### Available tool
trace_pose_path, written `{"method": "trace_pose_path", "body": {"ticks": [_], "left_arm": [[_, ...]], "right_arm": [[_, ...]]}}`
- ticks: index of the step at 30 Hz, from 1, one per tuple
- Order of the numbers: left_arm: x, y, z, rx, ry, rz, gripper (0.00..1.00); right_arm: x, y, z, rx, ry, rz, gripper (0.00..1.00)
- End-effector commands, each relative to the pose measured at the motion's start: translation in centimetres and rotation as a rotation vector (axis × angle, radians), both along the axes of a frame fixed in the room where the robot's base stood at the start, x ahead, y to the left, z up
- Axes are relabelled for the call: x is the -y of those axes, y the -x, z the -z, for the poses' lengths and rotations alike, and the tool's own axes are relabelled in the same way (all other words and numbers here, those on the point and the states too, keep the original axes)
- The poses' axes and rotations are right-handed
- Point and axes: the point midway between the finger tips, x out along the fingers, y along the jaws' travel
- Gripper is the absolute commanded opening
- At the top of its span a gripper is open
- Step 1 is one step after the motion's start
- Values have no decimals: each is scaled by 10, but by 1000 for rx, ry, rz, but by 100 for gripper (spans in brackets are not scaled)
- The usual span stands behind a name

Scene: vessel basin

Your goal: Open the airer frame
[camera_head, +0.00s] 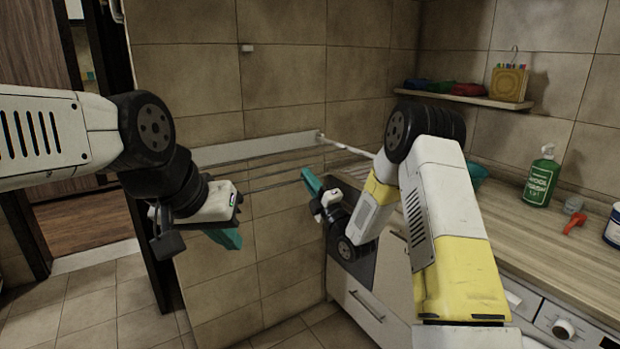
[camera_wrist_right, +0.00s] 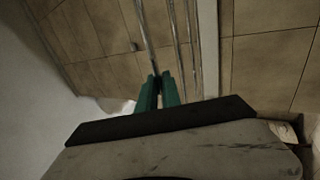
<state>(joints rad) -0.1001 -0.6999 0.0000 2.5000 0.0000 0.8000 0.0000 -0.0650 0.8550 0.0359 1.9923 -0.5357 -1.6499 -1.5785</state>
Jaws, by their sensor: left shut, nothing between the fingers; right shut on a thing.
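The airer frame (camera_head: 260,147) is on the tiled wall in the head view, with a long pale rail. Thin metal rods (camera_head: 270,179) run below the rail, and a white arm (camera_head: 345,145) juts out from its right end. In the right wrist view the rods (camera_wrist_right: 173,35) run up beside the pale rail (camera_wrist_right: 208,50). My right gripper (camera_head: 312,182) is shut on a rod of the airer; its teal fingers (camera_wrist_right: 160,88) meet there in the wrist view. My left gripper (camera_head: 228,238) is shut and empty, left of and below the rods.
A wooden counter (camera_head: 550,240) with a green bottle (camera_head: 541,176) and a red nozzle (camera_head: 574,223) is at the right. A small shelf (camera_head: 465,98) is above it. A drawer unit (camera_head: 360,308) stands below. A doorway (camera_head: 90,215) opens at the left.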

Motion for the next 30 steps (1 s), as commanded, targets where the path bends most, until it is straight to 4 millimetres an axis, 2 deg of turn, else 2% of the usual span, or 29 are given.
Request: {"method": "trace_pose_path", "body": {"ticks": [4,5,6,8,19,30], "left_arm": [[0,0,0,0,0,0,0],[0,0,0,0,0,0,0],[0,0,0,0,0,0,0],[0,0,0,0,0,0,0],[0,0,0,0,0,0,0],[0,0,0,0,0,0,0]], "right_arm": [[0,-1,-1,0,2,2,0],[0,-1,-1,0,2,2,13],[0,-1,-1,1,1,2,20],[0,-1,-1,1,1,2,29],[3,3,2,-3,1,1,29],[32,47,28,-3,1,1,29]]}}
